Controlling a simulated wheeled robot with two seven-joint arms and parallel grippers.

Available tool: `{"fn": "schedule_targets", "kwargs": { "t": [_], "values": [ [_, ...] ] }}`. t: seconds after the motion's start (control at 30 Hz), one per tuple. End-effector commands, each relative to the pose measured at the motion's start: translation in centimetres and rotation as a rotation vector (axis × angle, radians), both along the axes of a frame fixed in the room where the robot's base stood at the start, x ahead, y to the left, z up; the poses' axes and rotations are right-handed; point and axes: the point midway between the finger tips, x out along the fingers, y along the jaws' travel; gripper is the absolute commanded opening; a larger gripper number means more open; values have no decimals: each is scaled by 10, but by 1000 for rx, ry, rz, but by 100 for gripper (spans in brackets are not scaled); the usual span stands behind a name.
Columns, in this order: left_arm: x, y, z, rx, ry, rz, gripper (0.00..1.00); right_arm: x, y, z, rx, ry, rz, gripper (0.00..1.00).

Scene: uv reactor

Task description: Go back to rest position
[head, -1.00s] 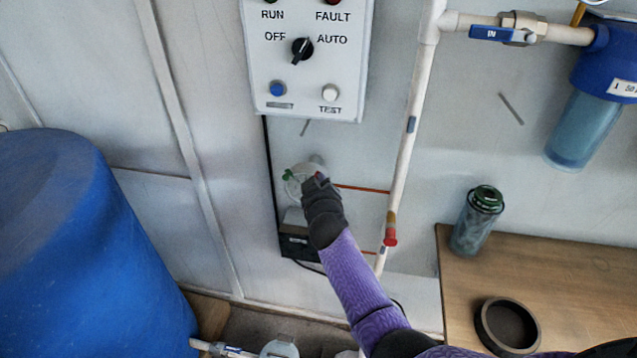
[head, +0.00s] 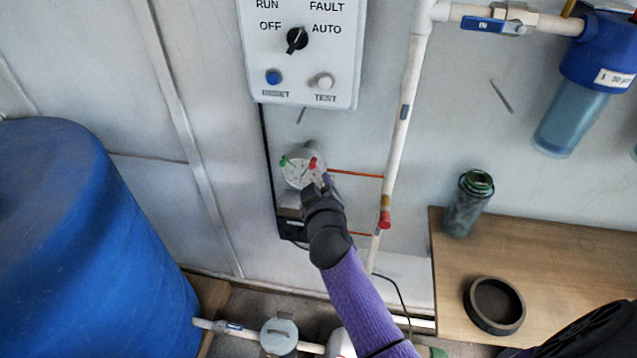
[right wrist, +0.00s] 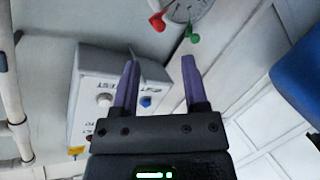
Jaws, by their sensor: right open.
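My right arm comes in from the bottom of the head view, and its gripper (head: 318,190) is in front of the wall by the round dial (head: 298,168) with a green and a red tab. In the right wrist view the gripper (right wrist: 160,82) is open, with two purple fingers apart and nothing between them. The dial (right wrist: 190,10) shows beyond the fingers at the top of that view, apart from them. The gripper hides part of the dial's lower right in the head view. My left gripper is not in view.
A control box (head: 300,60) with a black knob hangs above the dial. A white pipe (head: 405,120) runs down to its right. A blue barrel (head: 90,240) stands left.

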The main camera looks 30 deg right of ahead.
Motion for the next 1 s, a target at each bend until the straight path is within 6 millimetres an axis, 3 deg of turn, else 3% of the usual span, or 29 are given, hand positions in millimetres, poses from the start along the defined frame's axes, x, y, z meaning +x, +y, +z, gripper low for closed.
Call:
{"fn": "schedule_targets", "kwargs": {
  "t": [0.2,0.6,0.67,0.77,0.83,0.9,0.97,1.0],
  "values": [
    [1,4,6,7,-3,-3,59,-22,8,6,1,0,-1,57],
    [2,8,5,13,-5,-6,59,-23,8,5,0,1,-1,57],
    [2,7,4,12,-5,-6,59,-24,9,-3,5,16,6,57],
    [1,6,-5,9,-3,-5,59,-35,19,-54,44,112,46,57],
    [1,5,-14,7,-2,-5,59,-55,31,-114,95,231,85,57],
    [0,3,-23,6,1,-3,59,-86,41,-175,153,363,116,57],
    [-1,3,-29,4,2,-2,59,-118,48,-223,204,474,130,57],
    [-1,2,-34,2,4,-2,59,-142,51,-253,237,548,133,57]
  ]
}}
